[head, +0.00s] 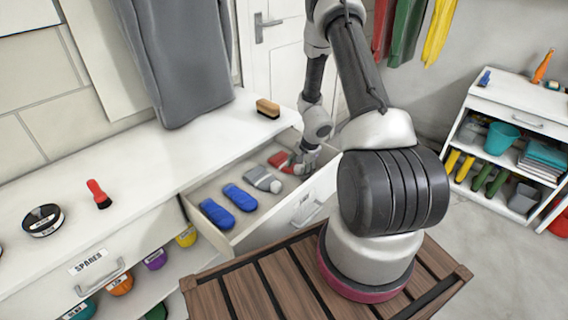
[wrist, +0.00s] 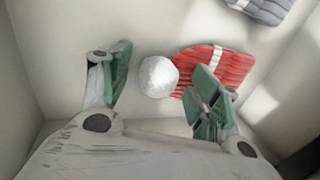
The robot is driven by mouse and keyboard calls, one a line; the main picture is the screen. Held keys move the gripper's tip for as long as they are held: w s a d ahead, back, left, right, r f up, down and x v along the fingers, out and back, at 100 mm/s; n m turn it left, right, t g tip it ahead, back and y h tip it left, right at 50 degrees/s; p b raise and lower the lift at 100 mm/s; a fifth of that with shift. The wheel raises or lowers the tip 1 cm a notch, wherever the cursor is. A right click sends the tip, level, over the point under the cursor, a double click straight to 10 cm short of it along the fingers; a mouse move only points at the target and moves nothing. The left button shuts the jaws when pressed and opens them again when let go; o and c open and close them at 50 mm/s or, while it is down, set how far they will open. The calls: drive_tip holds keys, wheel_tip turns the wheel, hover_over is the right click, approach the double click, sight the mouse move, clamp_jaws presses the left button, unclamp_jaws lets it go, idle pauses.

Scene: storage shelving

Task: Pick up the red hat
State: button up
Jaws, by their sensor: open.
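The red hat (head: 280,160) lies in the open drawer, at its far end in the head view. In the wrist view the red knitted hat (wrist: 222,62) has a pale band and a white pom-pom (wrist: 158,76). My gripper (wrist: 162,68) is open, with green-padded fingers reaching down into the drawer. The pom-pom sits between the two fingers, and the right finger covers part of the hat's knitted body. The gripper (head: 301,163) is at the hat's right side in the head view. Whether a finger touches the hat is not clear.
The open drawer (head: 247,236) also holds a grey hat (head: 263,180) and two blue items (head: 240,197), (head: 216,214) in a row. Its walls stand close around my gripper. A brush (head: 267,108) lies on the white counter (head: 150,160) above.

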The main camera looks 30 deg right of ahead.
drive_tip(key=c, duration=1.1)
drive_tip(key=shift+c, duration=0.2)
